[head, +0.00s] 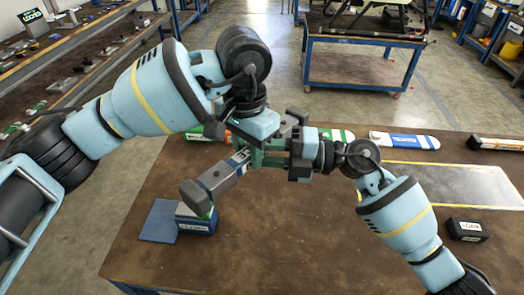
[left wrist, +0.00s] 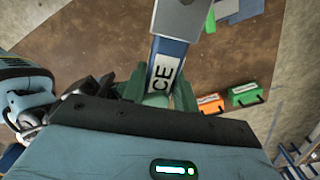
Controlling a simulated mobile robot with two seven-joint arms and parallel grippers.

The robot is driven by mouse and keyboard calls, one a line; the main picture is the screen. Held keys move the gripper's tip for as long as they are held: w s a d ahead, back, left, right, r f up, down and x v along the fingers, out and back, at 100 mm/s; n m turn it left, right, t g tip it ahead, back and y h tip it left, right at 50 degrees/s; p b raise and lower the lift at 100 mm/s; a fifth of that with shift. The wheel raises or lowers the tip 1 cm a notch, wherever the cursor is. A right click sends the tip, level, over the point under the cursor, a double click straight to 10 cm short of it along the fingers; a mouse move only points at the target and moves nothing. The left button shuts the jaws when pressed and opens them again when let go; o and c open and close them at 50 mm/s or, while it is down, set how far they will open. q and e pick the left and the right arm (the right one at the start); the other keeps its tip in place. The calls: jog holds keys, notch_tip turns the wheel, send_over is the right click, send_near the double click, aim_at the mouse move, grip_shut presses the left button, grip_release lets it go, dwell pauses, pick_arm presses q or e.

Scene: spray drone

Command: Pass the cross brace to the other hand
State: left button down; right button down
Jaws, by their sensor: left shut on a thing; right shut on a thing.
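The cross brace (head: 222,177) is a grey bar with a dark block at its near-left end and a blue section with a white label. It is held in the air above the table, slanting down to the left. My left gripper (head: 256,153) is shut on its middle from above, and its green fingers close around the bar beside the label in the left wrist view (left wrist: 158,95). My right gripper (head: 293,155) comes in from the right and is shut on the brace close beside the left one. The fingers of both overlap in the head view, so the exact contact is partly hidden.
A brown worktable (head: 290,240) lies below, with clear room at its front. A blue box (head: 196,223) stands by a blue mat (head: 159,222) at left. A black box (head: 467,230) is at right. A blue cart (head: 355,70) stands behind.

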aim_at(248, 151)
pick_arm(q)
jog(key=c, duration=1)
grip_release()
jog(key=shift+r, duration=0.1)
notch_tip(248, 151, up, 12)
jog(key=shift+f, duration=0.1)
